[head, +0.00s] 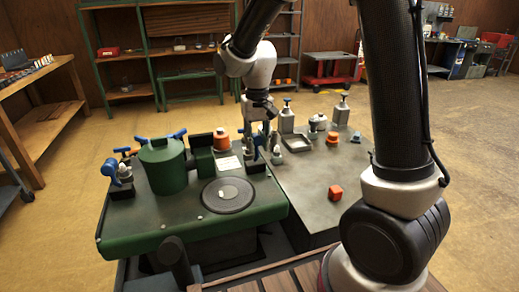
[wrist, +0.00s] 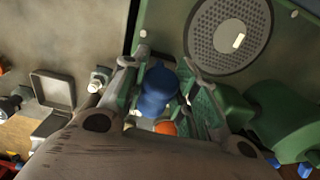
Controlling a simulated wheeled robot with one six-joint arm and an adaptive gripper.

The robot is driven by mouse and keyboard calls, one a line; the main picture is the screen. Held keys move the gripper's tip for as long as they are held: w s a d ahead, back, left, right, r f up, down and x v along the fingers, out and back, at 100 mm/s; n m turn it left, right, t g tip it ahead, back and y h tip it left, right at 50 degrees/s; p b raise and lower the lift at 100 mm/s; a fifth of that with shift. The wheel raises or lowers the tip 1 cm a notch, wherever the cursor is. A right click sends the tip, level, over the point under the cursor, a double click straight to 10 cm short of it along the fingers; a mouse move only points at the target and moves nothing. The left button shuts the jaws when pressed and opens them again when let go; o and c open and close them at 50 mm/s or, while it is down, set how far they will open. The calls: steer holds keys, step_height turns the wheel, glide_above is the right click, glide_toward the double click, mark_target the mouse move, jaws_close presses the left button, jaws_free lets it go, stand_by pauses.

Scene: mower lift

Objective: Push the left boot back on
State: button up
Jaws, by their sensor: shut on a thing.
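My gripper (head: 257,137) reaches down over the far right part of the green mower deck (head: 265,212). In the wrist view its two fingers (wrist: 163,68) stand on either side of a blue rounded piece (wrist: 157,90) and are shut on it. An orange part (wrist: 165,127) shows just behind the blue piece, partly hidden. I cannot tell from the pictures whether the blue piece is the boot, or whether it is seated. At the deck's left end stands another blue-topped part (head: 110,168) on a black base.
A green cylinder (head: 164,168) and a round dark perforated disc (head: 228,194) sit on the deck. The grey bench at right holds a shallow tray (head: 299,143), pump bottles (head: 341,110) and a red block (head: 335,193). The bench's middle is mostly clear.

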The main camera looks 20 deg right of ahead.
steer(key=shift+o, duration=0.2)
steer(key=shift+w+r, duration=0.3)
steer(key=shift+w, duration=0.55)
steer(key=shift+w+f, duration=0.4)
steer(key=shift+w, duration=0.8)
steer(key=shift+w+f, duration=0.35)
steer(key=shift+w, duration=0.8)
steer(key=shift+w+f, duration=0.4)
steer(key=shift+w, duration=0.8)
steer(key=shift+w+f, duration=0.7)
steer(key=shift+f, duration=0.3)
steer(key=shift+c, duration=0.2)
steer(key=o, duration=0.6)
steer(key=shift+o, duration=0.8)
